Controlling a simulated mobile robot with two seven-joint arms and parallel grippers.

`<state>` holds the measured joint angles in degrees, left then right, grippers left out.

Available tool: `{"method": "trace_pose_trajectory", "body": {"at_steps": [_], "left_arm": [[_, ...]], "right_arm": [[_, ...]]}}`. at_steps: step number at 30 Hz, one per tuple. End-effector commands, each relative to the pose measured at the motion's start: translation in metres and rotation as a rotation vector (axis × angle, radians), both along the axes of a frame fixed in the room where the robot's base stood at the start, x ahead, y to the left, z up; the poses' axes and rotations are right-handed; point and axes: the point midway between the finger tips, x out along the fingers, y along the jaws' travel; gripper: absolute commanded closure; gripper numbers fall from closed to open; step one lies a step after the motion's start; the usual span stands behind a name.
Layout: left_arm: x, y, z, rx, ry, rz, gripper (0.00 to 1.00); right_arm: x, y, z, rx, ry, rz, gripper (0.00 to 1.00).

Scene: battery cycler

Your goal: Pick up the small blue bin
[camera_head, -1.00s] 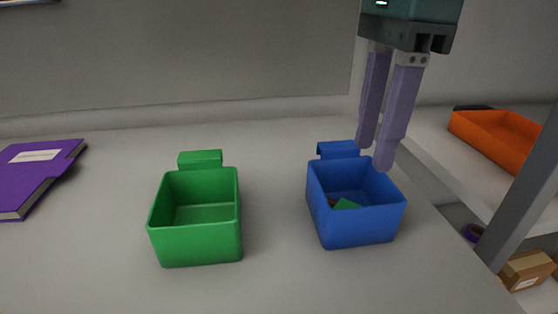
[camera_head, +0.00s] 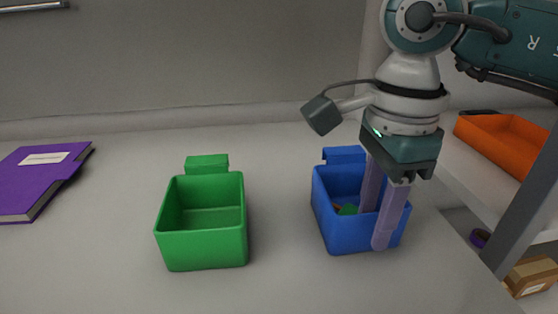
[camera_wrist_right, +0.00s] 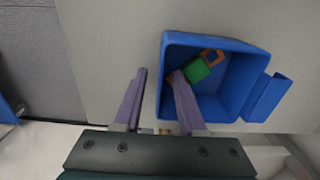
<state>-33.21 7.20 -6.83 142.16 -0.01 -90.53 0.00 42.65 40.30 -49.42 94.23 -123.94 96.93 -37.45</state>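The small blue bin (camera_head: 334,225) stands upright on the grey table at the right, with a tab at its back. It also shows in the right wrist view (camera_wrist_right: 245,98). A green piece and an orange piece (camera_wrist_right: 205,62) lie inside it. My right gripper (camera_head: 378,228) is open and points down at the bin's right side. One purple finger is inside the bin and the other is outside, so the fingers straddle the wall with a gap visible. My left gripper is not in view.
A green bin (camera_head: 201,246) stands left of the blue bin with clear table between them. A purple binder (camera_head: 40,176) lies at the far left. An orange tray (camera_head: 500,143) sits on the shelf at the right, behind a grey post (camera_head: 520,208).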

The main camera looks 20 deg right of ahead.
Motion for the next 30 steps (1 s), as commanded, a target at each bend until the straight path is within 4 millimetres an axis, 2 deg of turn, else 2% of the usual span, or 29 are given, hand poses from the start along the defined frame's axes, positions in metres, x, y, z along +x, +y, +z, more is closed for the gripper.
{"method": "trace_pose_trajectory", "body": {"at_steps": [2,12,30], "left_arm": [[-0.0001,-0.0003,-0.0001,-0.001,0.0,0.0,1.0],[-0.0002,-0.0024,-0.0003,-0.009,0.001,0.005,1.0],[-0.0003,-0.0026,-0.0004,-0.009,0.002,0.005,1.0]], "right_arm": [[0.0,0.0001,0.0003,0.0,0.0,0.0,0.62],[0.0,0.0,0.0006,0.0,0.0,0.0,1.0],[0.0001,0.0,0.0008,0.0,0.0,0.0,1.0]]}}
